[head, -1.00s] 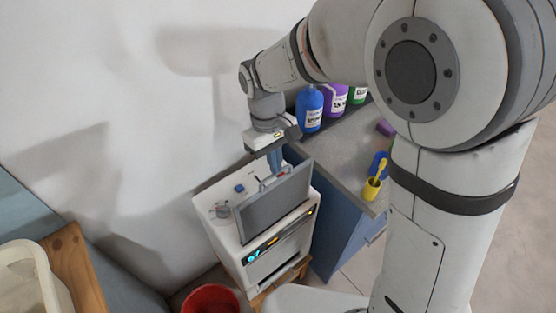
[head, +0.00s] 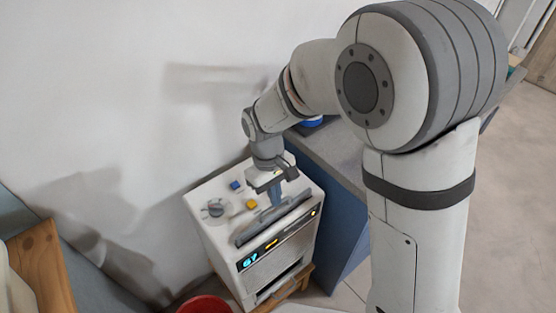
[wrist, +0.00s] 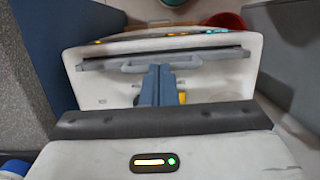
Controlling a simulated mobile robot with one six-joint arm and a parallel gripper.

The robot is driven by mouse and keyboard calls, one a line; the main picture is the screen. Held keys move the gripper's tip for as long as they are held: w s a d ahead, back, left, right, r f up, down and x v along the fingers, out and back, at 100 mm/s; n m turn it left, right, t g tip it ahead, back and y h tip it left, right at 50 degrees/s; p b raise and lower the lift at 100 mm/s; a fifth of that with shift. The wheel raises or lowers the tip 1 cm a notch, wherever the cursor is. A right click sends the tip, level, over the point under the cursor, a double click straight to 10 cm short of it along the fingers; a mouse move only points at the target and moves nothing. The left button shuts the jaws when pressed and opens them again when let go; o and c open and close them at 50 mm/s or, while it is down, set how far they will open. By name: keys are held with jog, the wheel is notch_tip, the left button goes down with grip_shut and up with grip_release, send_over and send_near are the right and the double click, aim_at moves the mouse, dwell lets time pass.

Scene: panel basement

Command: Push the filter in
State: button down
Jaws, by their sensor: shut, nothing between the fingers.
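The filter (head: 279,215) is a dark grey panel with a grey bar handle. It sits low in the slot along the top of the white machine (head: 222,245), with only a low strip showing. In the wrist view the filter (wrist: 110,64) shows as a long dark strip with its handle across the middle. My gripper (head: 275,202) is shut and empty, its blue fingers pointing down at the middle of the handle. In the wrist view my gripper (wrist: 165,70) meets the handle's edge; the fingers cover part of it, and I cannot tell whether they touch.
A dial (head: 215,208), a blue button (head: 236,185) and a yellow button (head: 252,204) are on the machine's top. A lit display (head: 250,260) is on its front. A red bucket (head: 204,304) stands at lower left. A blue cabinet (head: 343,235) stands close on the right.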

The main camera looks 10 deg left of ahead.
aim_at(276, 211)
notch_tip(276, 211, down, 4)
jog(key=shift+r+b, duration=0.1)
jog(key=shift+b, duration=0.65)
jog(key=shift+s+d+f, duration=0.1)
jog(key=shift+s+f, duration=0.05)
jog(key=shift+f, duration=0.1)
jog(key=shift+s+f, duration=0.1)
notch_tip(276, 211, up, 15)
jog(key=w+a+p, duration=0.2)
jog(key=p, duration=0.1)
jog(key=shift+w+f, duration=0.2)
jog(key=s+d+r+m+t+y, duration=0.15)
jog(key=d+r+m, duration=0.25)
jog(key=d, duration=1)
jog(key=s+d+m+t, duration=0.3)
jog(key=s+d+m, duration=0.3)
jog(key=d, duration=0.6)
jog(key=shift+s+f, duration=0.2)
jog(key=shift+s, duration=0.95)
